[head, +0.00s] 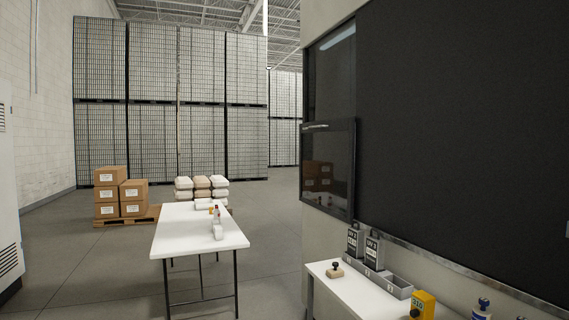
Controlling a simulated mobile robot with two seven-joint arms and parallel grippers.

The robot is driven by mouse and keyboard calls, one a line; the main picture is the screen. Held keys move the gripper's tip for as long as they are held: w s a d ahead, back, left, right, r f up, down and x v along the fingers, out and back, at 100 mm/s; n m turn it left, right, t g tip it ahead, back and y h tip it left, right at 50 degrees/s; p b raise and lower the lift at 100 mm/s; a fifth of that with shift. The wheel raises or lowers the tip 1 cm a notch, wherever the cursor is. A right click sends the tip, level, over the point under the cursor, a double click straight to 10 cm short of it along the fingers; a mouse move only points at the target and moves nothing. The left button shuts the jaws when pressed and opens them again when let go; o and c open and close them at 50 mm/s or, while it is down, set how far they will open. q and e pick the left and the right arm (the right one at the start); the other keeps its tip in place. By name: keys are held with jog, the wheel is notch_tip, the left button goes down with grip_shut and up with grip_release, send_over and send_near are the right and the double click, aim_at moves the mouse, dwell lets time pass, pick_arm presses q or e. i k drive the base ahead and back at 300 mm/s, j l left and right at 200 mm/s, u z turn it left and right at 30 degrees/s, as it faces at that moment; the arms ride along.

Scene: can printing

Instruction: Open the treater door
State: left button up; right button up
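A dark see-through panel (328,175) in a black frame is at the left end of the large machine on the right. It looks like the treater door. A pale bar (316,126) runs along its top edge. Above the panel is a dark framed section with a bright strip (337,37) in it. Stacked boxes show in the panel as a reflection or through it. I cannot tell whether the panel is shut or partly open. Neither of my grippers is in view.
A white side table (340,292) below the panel holds a stamp (335,270), grey UV containers (373,252), a grey tray (396,286) and a yellow device (422,304). A white table (201,235) stands mid-floor. Boxes (133,198) sit on a pallet. Open floor lies between the tables.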

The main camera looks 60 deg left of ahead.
aim_at(327, 148)
jog(key=u, duration=1.6)
jog(key=i+j+u, duration=0.3)
jog(key=i, duration=0.6)
jog(key=i+u, duration=0.35)
jog(key=i, duration=0.55)
jog(key=i+z, duration=0.15)
jog(key=i, duration=0.55)
jog(key=i+j+z, duration=0.1)
jog(key=i+j, duration=0.15)
jog(key=i, duration=0.4)
jog(key=i+j+z, duration=0.15)
jog(key=i+z, duration=0.3)
jog(key=i+j+z, duration=0.3)
jog(key=z, duration=0.15)
jog(key=i+j+z, duration=0.65)
jog(key=j+z, duration=0.3)
jog(key=i+j+z, duration=0.15)
jog(key=j+z, duration=0.3)
jog(key=j, duration=0.15)
